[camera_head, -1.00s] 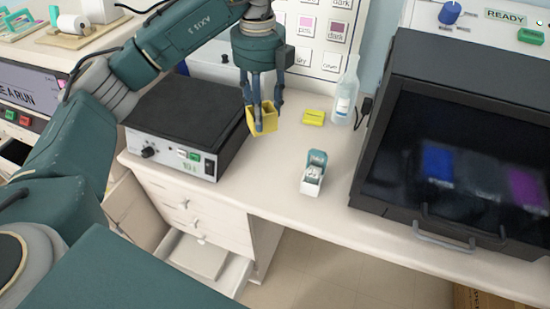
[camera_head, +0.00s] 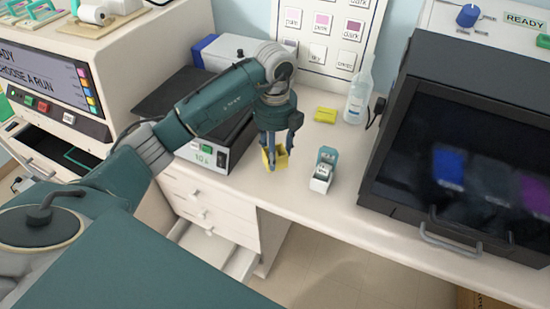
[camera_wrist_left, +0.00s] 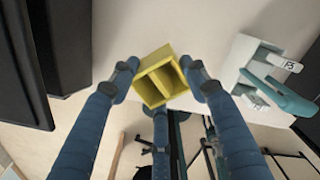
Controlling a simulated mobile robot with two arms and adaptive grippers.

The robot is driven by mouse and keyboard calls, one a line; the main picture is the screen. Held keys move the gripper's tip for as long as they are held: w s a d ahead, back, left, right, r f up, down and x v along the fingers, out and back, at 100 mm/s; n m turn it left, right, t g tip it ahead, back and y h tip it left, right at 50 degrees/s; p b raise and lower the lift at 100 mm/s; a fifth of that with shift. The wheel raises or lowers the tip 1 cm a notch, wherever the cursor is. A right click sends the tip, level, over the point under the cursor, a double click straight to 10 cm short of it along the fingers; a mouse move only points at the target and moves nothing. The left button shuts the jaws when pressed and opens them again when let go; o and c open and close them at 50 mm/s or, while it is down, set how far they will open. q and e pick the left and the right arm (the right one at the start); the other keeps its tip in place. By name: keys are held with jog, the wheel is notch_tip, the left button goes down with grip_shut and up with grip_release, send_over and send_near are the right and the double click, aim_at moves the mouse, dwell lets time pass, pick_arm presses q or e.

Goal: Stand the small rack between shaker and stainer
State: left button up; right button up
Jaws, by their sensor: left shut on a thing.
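My left gripper (camera_head: 275,155) is shut on a small yellow rack (camera_head: 282,158), an open box with a divider. The wrist view shows the rack (camera_wrist_left: 160,76) between the fingertips. It is just right of the shaker (camera_head: 215,155), a low box with a black top and green-lit front, partly hidden by my arm. I cannot tell whether the rack touches the bench. The dark hooded machine (camera_head: 450,150) at right, with blue and purple showing inside, appears to be the stainer. My right gripper is not in view.
A white box with a teal lid (camera_head: 322,172) stands just right of the gripper on the bench. A yellow block (camera_head: 325,115) and a clear bottle (camera_head: 358,98) stand behind. The bench's front edge (camera_head: 300,202) is close. Some bench between white box and hood is clear.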

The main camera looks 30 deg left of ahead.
pick_arm(q)
notch_tip(320, 180, down, 3)
jog(key=shift+r+p, duration=0.15)
jog(key=shift+p, duration=0.15)
jog(key=shift+f, duration=0.4)
jog(key=shift+f, duration=0.15)
jog(key=o, duration=1.2)
jog(key=shift+c, duration=0.2)
